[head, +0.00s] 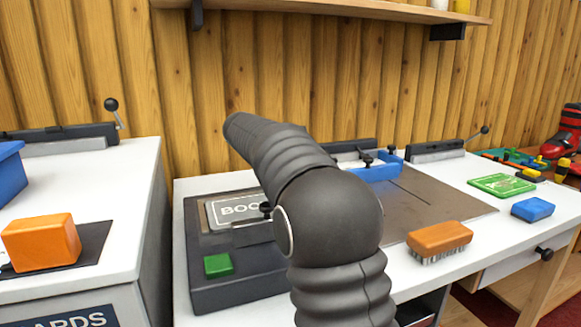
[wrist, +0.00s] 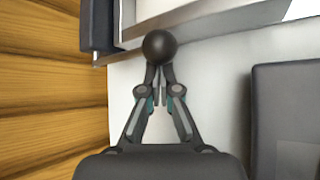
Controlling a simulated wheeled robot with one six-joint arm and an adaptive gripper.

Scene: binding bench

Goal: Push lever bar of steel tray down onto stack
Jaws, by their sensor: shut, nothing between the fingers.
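In the wrist view my gripper (wrist: 158,84) is shut and empty. Its fingertips lie right up against a round black knob (wrist: 159,46) in the picture; I cannot tell whether they touch. The steel tray (wrist: 225,18) shows only in part at the top, with a pale metal edge, a white inside and a dark block (wrist: 101,24) at its left. The lever bar and the stack cannot be made out clearly. In the head view my arm hides the gripper and most of this area; a dark rail (head: 347,147) shows behind it.
A dark base (head: 205,292) with a green block (head: 218,265) stands left of my arm. An orange brush (head: 440,238) and a blue block (head: 532,209) lie to the right. The wooden wall (wrist: 45,90) is close on the wrist view's left. A shelf (head: 370,13) hangs above.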

